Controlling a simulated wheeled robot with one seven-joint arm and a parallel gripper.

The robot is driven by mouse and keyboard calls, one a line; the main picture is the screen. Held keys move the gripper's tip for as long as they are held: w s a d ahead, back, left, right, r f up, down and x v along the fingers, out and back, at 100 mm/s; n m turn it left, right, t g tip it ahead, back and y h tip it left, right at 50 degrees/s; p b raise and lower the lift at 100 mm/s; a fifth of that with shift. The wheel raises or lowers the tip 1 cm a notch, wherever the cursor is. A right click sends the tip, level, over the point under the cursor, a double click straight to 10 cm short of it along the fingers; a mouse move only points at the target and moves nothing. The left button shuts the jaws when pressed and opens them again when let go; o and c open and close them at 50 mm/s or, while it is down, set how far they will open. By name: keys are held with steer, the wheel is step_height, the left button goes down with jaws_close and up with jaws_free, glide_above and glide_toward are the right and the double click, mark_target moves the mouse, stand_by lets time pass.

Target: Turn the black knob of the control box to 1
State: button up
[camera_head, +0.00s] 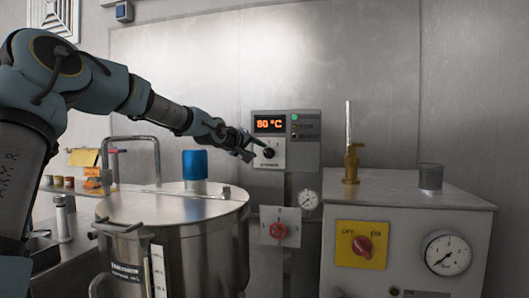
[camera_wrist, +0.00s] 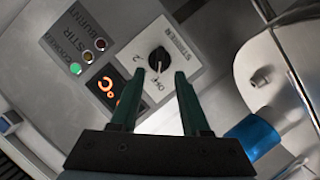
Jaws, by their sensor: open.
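The control box (camera_head: 304,150) is a grey box on the back wall with an orange display reading 80 °C. Its black knob (camera_head: 268,153) sits on a pale plate below the display. In the wrist view the round black knob (camera_wrist: 158,59) has a light mark pointing towards the bottom of the picture. A digit resembling 2 is beside it; the lettering below is too small to read surely. My gripper (camera_head: 249,148) is at the box's left side. In the wrist view my gripper (camera_wrist: 160,76) is open, its two green fingers pointing at the knob, which shows between their tips.
A steel tank (camera_head: 190,225) with a blue cap (camera_head: 195,165) stands below my arm. A panel with a red valve knob (camera_head: 279,231) is under the control box. A grey machine (camera_head: 410,195) with a yellow switch plate and gauge stands at the right.

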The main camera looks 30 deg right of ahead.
mark_target(266, 153)
steer(key=p+x, duration=0.1)
steer(key=x, duration=0.4)
steer(key=shift+w+d+f, duration=0.1)
steer(key=shift+w+d, duration=0.05)
steer(key=shift+d, duration=0.2)
jaws_close()
stand_by(0.3)
